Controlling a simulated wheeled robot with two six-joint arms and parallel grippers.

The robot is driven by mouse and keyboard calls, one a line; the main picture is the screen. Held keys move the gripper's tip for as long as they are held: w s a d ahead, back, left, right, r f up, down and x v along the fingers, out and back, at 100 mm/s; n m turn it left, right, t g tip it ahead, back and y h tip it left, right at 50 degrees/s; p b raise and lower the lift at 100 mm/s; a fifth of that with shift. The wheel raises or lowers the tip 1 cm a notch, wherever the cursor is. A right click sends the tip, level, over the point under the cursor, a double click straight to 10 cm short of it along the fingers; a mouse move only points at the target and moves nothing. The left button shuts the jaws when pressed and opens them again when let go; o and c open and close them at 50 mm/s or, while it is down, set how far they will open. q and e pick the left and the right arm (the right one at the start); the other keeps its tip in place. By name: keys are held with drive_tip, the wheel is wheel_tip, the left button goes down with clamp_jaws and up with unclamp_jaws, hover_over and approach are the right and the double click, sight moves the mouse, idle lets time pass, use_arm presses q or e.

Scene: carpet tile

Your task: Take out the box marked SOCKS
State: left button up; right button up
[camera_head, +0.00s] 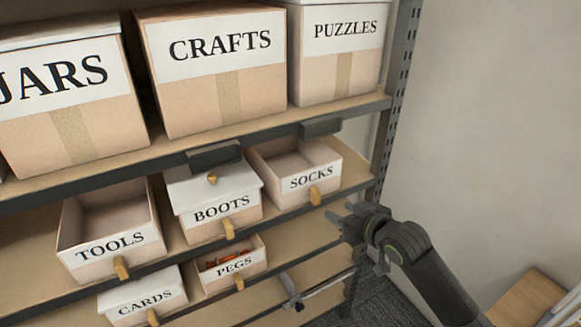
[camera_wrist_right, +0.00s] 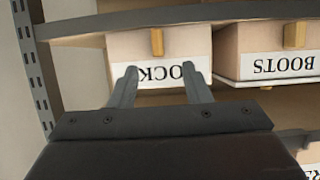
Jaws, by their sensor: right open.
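The SOCKS box (camera_head: 311,180) is an open-topped tan box with a white front label and a wooden handle. It stands at the right end of the middle shelf, right of the BOOTS box (camera_head: 222,207). The part of its inside that shows looks empty. My right gripper (camera_head: 337,218) is open in front of the shelf, below and right of the SOCKS handle. In the right wrist view the SOCKS box (camera_wrist_right: 192,50) appears upside down, with the open fingers (camera_wrist_right: 160,75) in front of its label and empty. I cannot tell whether they touch it. My left gripper is not in view.
The TOOLS box (camera_head: 110,248) stands left of BOOTS. The PEGS box (camera_head: 232,268) and CARDS box (camera_head: 140,297) are below. Large boxes fill the shelf above. A perforated metal upright (camera_head: 400,60) bounds the right side, with a bare wall (camera_head: 490,120) beyond.

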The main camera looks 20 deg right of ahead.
sight(318, 199)
drive_tip(key=x, duration=0.6)
drive_tip(key=shift+w+f+p, duration=0.15)
drive_tip(key=shift+w+p, duration=0.1)
drive_tip(key=shift+p, duration=0.1)
drive_tip(key=shift+w+a, duration=0.1)
drive_tip(key=shift+w, duration=0.3)
drive_tip(key=shift+p+x, duration=0.7)
drive_tip(key=shift+x, duration=1.55)
drive_tip(key=shift+f, duration=0.1)
drive_tip(key=shift+c, duration=0.4)
clamp_jaws()
